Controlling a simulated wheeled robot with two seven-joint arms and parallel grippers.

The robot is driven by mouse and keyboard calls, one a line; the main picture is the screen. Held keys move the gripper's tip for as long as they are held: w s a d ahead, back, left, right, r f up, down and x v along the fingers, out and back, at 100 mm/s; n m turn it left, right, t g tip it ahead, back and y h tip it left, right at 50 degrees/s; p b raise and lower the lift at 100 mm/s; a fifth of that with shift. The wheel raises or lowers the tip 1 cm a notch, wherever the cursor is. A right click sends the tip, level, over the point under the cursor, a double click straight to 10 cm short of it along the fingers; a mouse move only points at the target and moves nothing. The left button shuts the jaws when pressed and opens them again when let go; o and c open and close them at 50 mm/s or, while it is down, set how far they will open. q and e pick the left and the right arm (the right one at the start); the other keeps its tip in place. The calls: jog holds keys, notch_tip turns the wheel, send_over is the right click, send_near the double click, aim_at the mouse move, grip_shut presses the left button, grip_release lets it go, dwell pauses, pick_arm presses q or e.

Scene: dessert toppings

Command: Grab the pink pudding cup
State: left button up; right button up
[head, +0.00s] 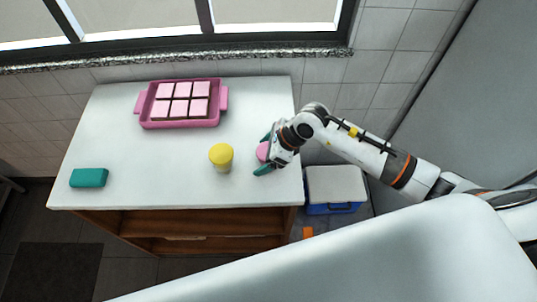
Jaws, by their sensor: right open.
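The pink pudding cup (262,151) stands near the right edge of the white table. Its right side is hidden by my right gripper. My right gripper (265,154) reaches in from the right, with one teal finger behind the cup and one in front of it. The fingers are open around the cup, and I cannot tell whether either touches it. My left gripper is not in view.
A yellow cup (221,157) stands just left of the pink one. A pink tray (181,124) with several pink-topped squares lies at the back. A teal block (88,178) lies at the left. The front middle of the table (160,185) is clear. A blue-and-white cooler (336,190) stands right of the table.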

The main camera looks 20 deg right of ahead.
jog(key=c, duration=1.1)
jog(key=shift+r, duration=0.1)
jog(key=shift+c, duration=0.2)
